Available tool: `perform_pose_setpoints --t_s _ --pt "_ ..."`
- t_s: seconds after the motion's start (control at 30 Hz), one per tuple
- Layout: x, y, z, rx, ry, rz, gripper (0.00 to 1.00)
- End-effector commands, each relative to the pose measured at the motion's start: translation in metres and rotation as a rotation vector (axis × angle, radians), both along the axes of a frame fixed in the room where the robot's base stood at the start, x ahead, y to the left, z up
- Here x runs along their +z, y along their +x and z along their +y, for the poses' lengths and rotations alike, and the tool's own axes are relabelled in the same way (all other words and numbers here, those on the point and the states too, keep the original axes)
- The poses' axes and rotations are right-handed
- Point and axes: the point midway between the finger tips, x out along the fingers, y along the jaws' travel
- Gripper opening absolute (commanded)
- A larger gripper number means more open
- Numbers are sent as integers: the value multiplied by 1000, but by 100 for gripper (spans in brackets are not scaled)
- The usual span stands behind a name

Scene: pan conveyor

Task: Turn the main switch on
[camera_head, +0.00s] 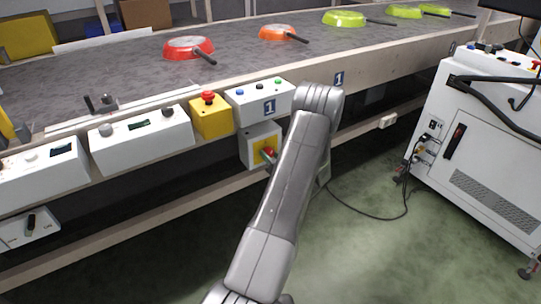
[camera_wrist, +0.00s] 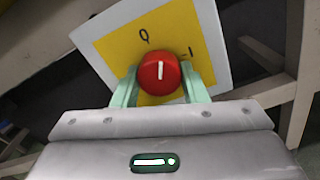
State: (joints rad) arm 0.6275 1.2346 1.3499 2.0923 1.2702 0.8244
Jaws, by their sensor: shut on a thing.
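The main switch is a red round knob (camera_wrist: 159,78) with a white mark, on a yellow plate (camera_wrist: 115,50) lettered O and I. In the wrist view the white mark points straight up in the picture, between the O and the I. My gripper (camera_wrist: 160,87) has its two pale green fingers on either side of the knob, shut on it. In the head view the red knob (camera_head: 268,152) shows on a white box (camera_head: 250,158) below the conveyor's front edge; my arm hides part of it, and the fingers are mostly hidden.
Above the box are a yellow box with a red button (camera_head: 208,112) and a white button panel (camera_head: 250,100). The conveyor (camera_head: 120,75) carries red, orange and green pans. A white cabinet (camera_head: 480,150) with cables stands at right; green floor (camera_head: 370,240) is open between.

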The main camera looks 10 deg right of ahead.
Motion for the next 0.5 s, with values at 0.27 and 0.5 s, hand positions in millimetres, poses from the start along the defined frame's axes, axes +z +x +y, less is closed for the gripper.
perform_pose_setpoints --t_s 0.27,0.5 --pt "1 -1 1 0 248 93 17" --pt "1 -1 1 0 463 170 17"
